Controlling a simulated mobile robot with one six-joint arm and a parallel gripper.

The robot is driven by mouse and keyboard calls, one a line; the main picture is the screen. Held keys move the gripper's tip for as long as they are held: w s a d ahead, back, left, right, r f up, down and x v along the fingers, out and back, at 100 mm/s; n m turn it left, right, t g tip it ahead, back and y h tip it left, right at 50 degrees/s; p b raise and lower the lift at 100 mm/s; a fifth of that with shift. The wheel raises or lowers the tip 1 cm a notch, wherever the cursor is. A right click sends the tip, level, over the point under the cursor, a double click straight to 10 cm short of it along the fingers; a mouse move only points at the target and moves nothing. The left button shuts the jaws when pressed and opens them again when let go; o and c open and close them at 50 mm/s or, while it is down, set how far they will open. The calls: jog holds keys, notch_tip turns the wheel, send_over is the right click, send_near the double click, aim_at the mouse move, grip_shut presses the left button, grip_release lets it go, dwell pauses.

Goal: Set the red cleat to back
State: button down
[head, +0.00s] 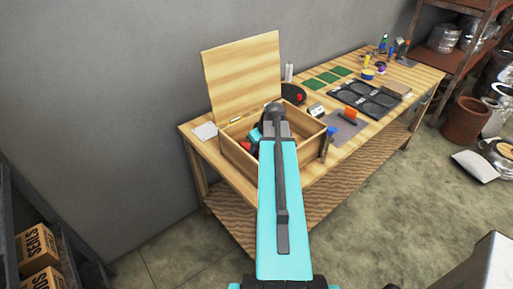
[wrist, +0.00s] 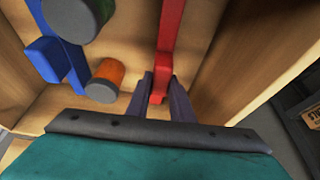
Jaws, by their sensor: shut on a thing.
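The red cleat (wrist: 170,35) runs down from the top of the wrist view, and its lower end lies between the two dark fingers of my gripper (wrist: 160,84). My gripper is shut on that end, inside the open wooden box (head: 237,155). In the head view my arm hides the fingers and most of the box's inside. A small red part shows at the arm's left edge there, but I cannot tell whether it is the cleat.
A blue bracket-like piece (wrist: 62,62), an orange-ended cylinder (wrist: 105,78) and a grey-green round part (wrist: 75,18) lie left of the cleat. The box walls are close by. The raised lid (head: 243,75) stands behind. Tools and a black tray (head: 365,99) occupy the workbench to the right.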

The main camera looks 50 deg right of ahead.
jog(key=shift+a, duration=0.1)
jog(key=c, duration=1.6)
grip_release()
jog(key=shift+o, duration=0.2)
jog(key=shift+r, duration=0.2)
jog(key=b+v, duration=0.3)
jog(key=v, duration=1)
jog(key=shift+s+r, duration=0.15)
jog(key=shift+r, duration=0.05)
jog(key=shift+o, duration=0.2)
